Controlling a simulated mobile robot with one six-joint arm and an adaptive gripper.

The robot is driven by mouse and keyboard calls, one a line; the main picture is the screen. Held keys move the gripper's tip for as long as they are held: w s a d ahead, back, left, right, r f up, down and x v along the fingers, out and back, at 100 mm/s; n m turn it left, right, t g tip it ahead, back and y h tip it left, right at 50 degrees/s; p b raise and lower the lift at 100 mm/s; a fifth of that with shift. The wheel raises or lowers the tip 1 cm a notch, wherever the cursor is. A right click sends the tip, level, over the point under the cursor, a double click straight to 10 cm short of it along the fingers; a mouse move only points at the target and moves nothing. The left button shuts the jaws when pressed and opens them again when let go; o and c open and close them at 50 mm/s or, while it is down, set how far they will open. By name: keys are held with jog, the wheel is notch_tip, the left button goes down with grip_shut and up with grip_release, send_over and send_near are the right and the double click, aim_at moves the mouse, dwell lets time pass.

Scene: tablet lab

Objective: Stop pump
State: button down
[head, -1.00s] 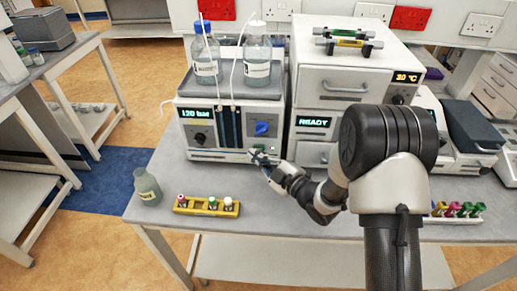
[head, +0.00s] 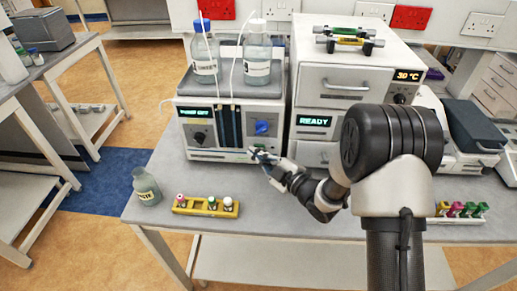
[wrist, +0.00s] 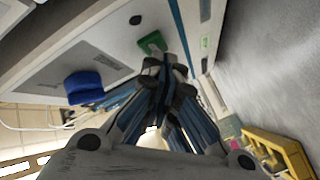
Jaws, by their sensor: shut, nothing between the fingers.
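The pump (head: 222,150) is a white box on the bench with a blue knob (head: 263,128) and a dark knob on its front. Its green display (head: 195,111) appears to read "PUMP OFF". My gripper (head: 257,153) is shut and empty at the lower right of the pump's front. In the wrist view the closed fingertips (wrist: 168,62) are at or just beside a green button (wrist: 151,42); I cannot tell whether they touch it. The blue knob also shows in the wrist view (wrist: 85,88).
Two bottles (head: 205,58) with tubing stand on top of the pump. A white oven-like unit (head: 345,80) stands right of it, with a "READY" display. A yellow vial rack (head: 215,212) and a waste bottle (head: 146,188) are on the bench in front.

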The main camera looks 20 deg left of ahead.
jog(key=shift+s+d, duration=0.1)
jog(key=shift+s, duration=0.25)
jog(key=s+d+b, duration=0.1)
jog(key=s+b, duration=0.1)
jog(key=s, duration=0.4)
jog(key=shift+d, duration=0.2)
jog(key=shift+w, duration=0.1)
dwell(0.3)
